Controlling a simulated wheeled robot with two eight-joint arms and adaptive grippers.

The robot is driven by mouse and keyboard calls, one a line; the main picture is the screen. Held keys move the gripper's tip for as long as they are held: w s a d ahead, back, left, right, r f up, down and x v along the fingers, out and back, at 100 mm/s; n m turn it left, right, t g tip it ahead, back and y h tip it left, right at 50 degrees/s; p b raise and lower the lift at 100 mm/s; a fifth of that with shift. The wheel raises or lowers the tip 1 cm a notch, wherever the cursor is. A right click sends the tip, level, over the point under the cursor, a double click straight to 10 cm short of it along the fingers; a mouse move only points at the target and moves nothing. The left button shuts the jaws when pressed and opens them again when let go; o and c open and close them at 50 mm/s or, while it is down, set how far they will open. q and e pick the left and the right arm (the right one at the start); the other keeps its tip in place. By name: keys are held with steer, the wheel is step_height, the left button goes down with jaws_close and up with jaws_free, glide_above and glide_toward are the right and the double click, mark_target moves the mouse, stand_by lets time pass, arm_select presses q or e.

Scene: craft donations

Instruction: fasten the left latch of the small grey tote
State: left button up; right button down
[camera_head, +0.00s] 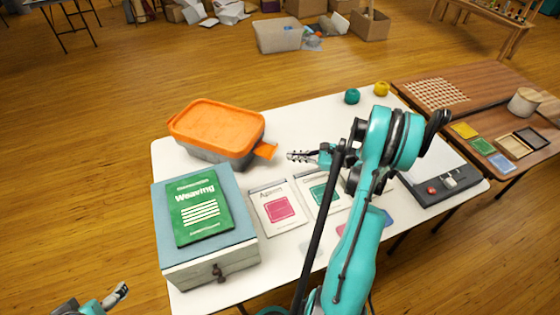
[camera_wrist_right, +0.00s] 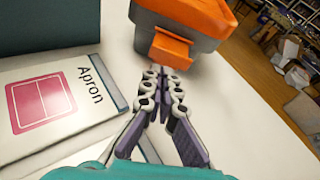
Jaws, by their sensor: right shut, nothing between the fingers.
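The small grey tote (camera_head: 212,156) stands at the back left of the white table with its orange lid (camera_head: 215,122) on. An orange latch (camera_head: 266,150) sticks outward from its right end; it also shows in the right wrist view (camera_wrist_right: 170,50). The tote's far left end shows no clear latch. My right gripper (camera_head: 290,156) is shut and empty, just right of the latch. In the right wrist view its fingertips (camera_wrist_right: 157,72) are just below the latch's edge; whether they touch is unclear. My left gripper (camera_head: 122,289) is at the bottom left, off the table, its jaws unclear.
A blue-grey box (camera_head: 210,262) with a green Weaving book (camera_head: 200,208) stands front left of the tote. An Apron card (camera_head: 278,208) and other cards lie before my right arm. Teal yarn (camera_head: 352,96) and yellow yarn (camera_head: 381,89) sit at the back. Bare table lies behind the gripper.

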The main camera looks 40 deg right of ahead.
steer(key=s+d+f+m, duration=0.1)
steer(key=s+d+f+m+t, duration=0.1)
steer(key=d, duration=0.1)
steer(key=shift+s+f+t, duration=0.2)
steer(key=shift+s+t, duration=0.1)
steer(key=b, duration=0.4)
glide_toward(265, 150)
steer(key=w+f, duration=0.2)
steer(key=w+a+f, duration=0.1)
steer(key=w+f, duration=0.1)
steer(key=shift+a+f, duration=0.1)
steer(key=shift+a, duration=0.05)
steer(key=shift+p, duration=0.4)
